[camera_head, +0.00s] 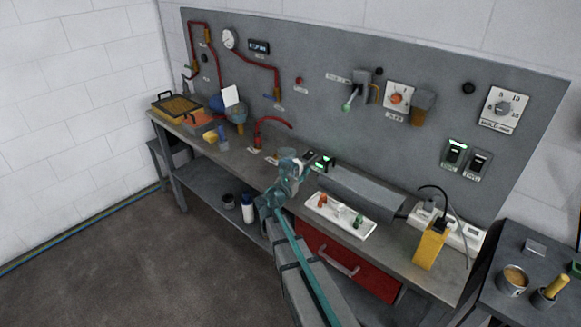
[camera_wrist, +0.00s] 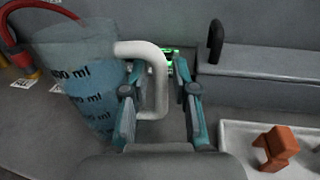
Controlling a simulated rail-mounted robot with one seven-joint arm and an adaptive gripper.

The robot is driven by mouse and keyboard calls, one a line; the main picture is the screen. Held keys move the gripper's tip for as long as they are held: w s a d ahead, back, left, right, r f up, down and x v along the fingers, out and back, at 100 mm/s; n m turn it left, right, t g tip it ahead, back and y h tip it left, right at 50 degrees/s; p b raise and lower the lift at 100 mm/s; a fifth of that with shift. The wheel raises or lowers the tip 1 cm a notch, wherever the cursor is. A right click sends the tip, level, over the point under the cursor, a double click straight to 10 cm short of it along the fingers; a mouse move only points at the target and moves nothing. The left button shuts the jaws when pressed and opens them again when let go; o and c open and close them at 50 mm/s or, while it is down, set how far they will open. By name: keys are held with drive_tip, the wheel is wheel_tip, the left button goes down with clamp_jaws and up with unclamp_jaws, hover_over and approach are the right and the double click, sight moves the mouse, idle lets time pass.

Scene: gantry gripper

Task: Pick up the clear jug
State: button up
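The clear jug (camera_wrist: 82,75) stands at the left in the wrist view, with dark "ml" markings on its bluish, see-through side. Its pale handle (camera_wrist: 158,88) sticks out to the right, between the two teal fingers of my gripper (camera_wrist: 160,74). The fingers are apart, one on each side of the handle, and gaps show beside it. The left finger overlaps the jug's side in the picture; I cannot tell if it touches. In the head view my gripper (camera_head: 303,164) is over the bench and largely hides the jug (camera_head: 287,152).
A white tray (camera_head: 322,212) with small orange, white and green pieces lies to the right on the bench. A long grey box (camera_head: 362,190) stands behind it. A panel with gauges rises behind.

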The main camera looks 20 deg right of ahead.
drive_tip(key=shift+w+d, duration=0.2)
drive_tip(key=shift+d, duration=0.1)
clamp_jaws()
drive_tip(key=shift+r, duration=0.1)
drive_tip(key=shift+r+b, duration=0.55)
drive_tip(key=shift+r, duration=0.1)
drive_tip(key=s+a+r+b, duration=0.4)
drive_tip(key=s+a+r, duration=0.5)
drive_tip(key=a+r, duration=0.1)
drive_tip(key=shift+s+a+r, duration=0.2)
drive_tip(key=shift+a+r, duration=0.05)
drive_tip(key=shift+r, duration=0.5)
